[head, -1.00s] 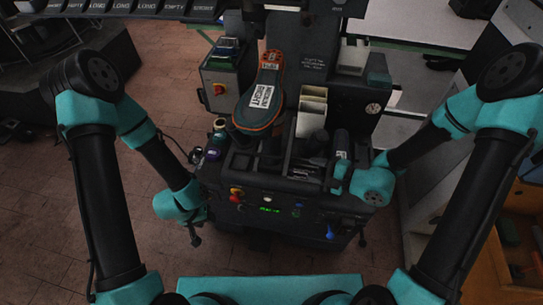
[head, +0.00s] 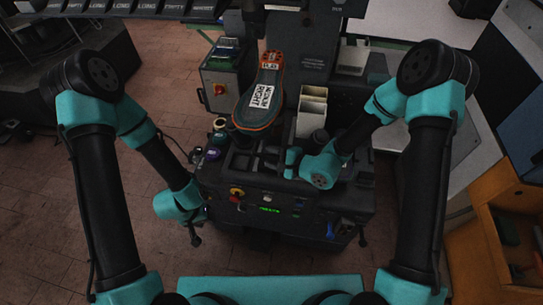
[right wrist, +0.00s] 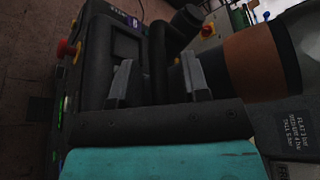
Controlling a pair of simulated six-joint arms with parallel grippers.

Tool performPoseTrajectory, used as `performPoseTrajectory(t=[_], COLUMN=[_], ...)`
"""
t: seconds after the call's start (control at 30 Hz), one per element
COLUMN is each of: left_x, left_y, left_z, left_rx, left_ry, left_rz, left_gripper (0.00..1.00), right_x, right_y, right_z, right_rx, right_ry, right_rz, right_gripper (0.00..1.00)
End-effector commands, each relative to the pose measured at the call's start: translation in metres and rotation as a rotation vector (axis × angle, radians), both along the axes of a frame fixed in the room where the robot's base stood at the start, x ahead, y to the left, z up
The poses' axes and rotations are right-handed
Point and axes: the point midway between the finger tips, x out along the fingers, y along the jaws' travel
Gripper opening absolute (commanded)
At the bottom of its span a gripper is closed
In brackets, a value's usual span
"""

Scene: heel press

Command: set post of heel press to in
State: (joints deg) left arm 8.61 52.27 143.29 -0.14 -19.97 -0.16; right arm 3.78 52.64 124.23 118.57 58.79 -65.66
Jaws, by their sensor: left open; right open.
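The heel press (head: 290,205) is a dark machine in the middle of the head view. A teal and orange shoe or sole (head: 258,105) with a white label rests on it, tilted. A dark rounded part under its near end (head: 238,136) looks like the post; whether it is in or out I cannot tell. My right gripper (head: 272,158) is open over the press's top, just right of that part. In the right wrist view its two grey fingers (right wrist: 157,80) stand apart beside a dark cylinder (right wrist: 185,28). My left gripper (head: 195,238) is open and empty, low at the press's left front.
A control box with a red button (head: 220,88) stands at the press's left. Knobs and a green display (head: 269,210) are on the front panel. An orange cabinet (head: 500,225) is at the far right. Floor is free at the left.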

Motion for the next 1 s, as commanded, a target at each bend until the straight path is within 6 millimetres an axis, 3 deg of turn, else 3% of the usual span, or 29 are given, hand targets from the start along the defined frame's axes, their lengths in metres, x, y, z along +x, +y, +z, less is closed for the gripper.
performPoseTrajectory(t=[0.33,0.77,1.0], left_x=[0.0,0.0,0.0], left_y=[0.0,0.0,0.0], left_z=[0.0,0.0,0.0], left_rx=[0.0,0.0,0.0], left_ry=[0.0,0.0,0.0], left_rz=[0.0,0.0,0.0], left_gripper=[0.41,0.41,0.41], right_x=[0.0015,0.0003,-0.001], right_y=[0.0029,0.0028,0.0026], right_z=[-0.0006,-0.0022,-0.0042], right_rx=[0.0,-0.002,-0.004], right_ry=[0.0,0.006,0.012], right_rz=[0.0,0.001,0.002], right_gripper=[0.41,0.0,0.0])
